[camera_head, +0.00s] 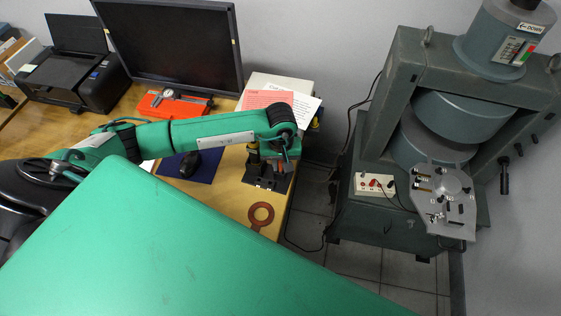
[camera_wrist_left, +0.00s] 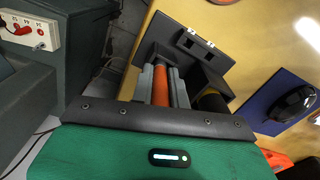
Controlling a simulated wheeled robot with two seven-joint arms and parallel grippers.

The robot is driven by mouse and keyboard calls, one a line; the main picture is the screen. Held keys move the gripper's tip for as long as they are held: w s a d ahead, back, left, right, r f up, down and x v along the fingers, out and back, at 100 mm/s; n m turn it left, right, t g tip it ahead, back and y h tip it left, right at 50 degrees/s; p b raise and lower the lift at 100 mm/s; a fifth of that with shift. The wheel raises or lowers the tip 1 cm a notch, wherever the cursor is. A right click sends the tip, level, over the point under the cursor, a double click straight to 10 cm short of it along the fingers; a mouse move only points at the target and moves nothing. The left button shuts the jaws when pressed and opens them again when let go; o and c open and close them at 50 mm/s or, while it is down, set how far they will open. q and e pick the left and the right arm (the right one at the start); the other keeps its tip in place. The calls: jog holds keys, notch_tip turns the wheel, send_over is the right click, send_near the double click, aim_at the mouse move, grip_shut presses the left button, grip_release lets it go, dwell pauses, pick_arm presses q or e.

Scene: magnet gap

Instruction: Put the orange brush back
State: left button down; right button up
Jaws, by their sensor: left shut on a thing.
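My left gripper (camera_head: 287,158) is over the right end of the wooden desk, at the dark holder (camera_head: 262,184). In the left wrist view the gripper (camera_wrist_left: 162,80) is shut on the orange brush (camera_wrist_left: 160,88), whose orange handle lies between the two grey fingers. The dark holder (camera_wrist_left: 205,48) is just beyond the fingertips, with a flat plate and a raised dark block. A yellow-and-black cylinder (camera_wrist_left: 212,101) stands beside the brush. The brush's far end is hidden, so I cannot tell whether it touches the holder. My right gripper is out of view.
A black mouse (camera_head: 189,164) is on a blue mat (camera_head: 206,170). The large magnet (camera_head: 390,100) stands right, across a floor gap.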

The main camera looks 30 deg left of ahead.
pick_arm(q)
jog(key=shift+f, duration=0.15)
jog(key=c, duration=1.4)
grip_release()
jog(key=shift+o, duration=0.2)
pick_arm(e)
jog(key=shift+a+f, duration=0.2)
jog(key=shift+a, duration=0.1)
